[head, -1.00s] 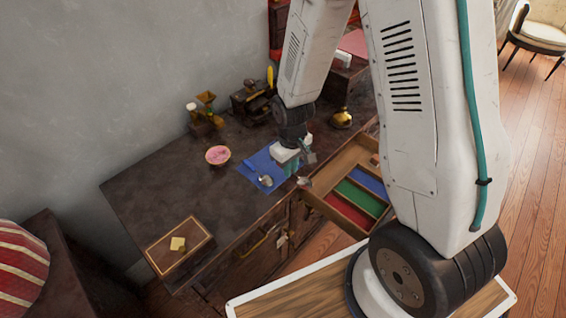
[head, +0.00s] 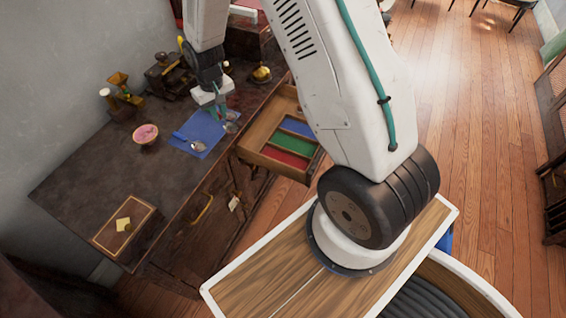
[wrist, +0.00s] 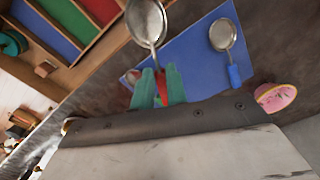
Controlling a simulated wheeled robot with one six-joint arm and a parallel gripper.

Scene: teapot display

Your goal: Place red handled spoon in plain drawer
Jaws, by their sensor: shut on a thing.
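In the wrist view my gripper (wrist: 161,88) has teal fingers shut on the red handle of a metal spoon (wrist: 147,20), its bowl pointing away from the fingers. In the head view my gripper (head: 222,112) is over the right side of the blue mat (head: 208,128), with the spoon's bowl (head: 231,127) near the mat's right edge. The open drawer (head: 270,150) stands to the right, with red, green and blue sections and a bare wooden section (head: 263,121). The drawer's coloured sections also show at the upper left of the wrist view.
A blue-handled spoon (wrist: 222,36) lies on the mat. Another item (wrist: 131,77) beside the fingers is mostly hidden. A pink bowl (head: 145,134) stands left of the mat. A box with a yellow piece (head: 124,225) is at the table's front; a brass pot (head: 261,74) is behind the drawer.

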